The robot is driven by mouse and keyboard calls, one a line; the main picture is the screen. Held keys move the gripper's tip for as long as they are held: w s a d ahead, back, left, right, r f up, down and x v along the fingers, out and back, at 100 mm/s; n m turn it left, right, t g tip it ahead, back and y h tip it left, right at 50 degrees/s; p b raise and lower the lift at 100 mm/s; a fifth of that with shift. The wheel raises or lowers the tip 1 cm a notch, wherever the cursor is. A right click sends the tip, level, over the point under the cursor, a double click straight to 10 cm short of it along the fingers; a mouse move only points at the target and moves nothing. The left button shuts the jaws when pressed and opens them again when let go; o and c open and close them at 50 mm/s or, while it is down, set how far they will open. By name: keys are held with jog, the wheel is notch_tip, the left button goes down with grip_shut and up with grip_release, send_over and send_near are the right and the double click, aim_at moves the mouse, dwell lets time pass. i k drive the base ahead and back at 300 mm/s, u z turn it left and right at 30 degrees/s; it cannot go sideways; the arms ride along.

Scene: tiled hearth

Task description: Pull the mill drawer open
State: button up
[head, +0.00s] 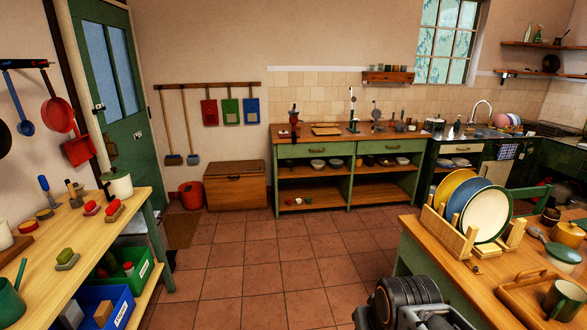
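A small dark and red upright object (294,120), which may be the mill, stands at the left end of the wooden top of the green workbench (346,138) against the far wall. It is too small here to make out a drawer or whether one is open. Part of my own arm shows at the bottom right of the head view, well short of that bench. My gripper itself is not in view.
Tiled floor (265,250) lies clear up to the green bench. A table with a plate rack (455,230) stands close on the right, a wooden table (75,225) on the left. A wooden chest (235,188) and red bucket (191,195) stand left of the bench.

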aim_at(344, 148)
jog(key=i, duration=5.2)
jog(key=u, duration=0.45)
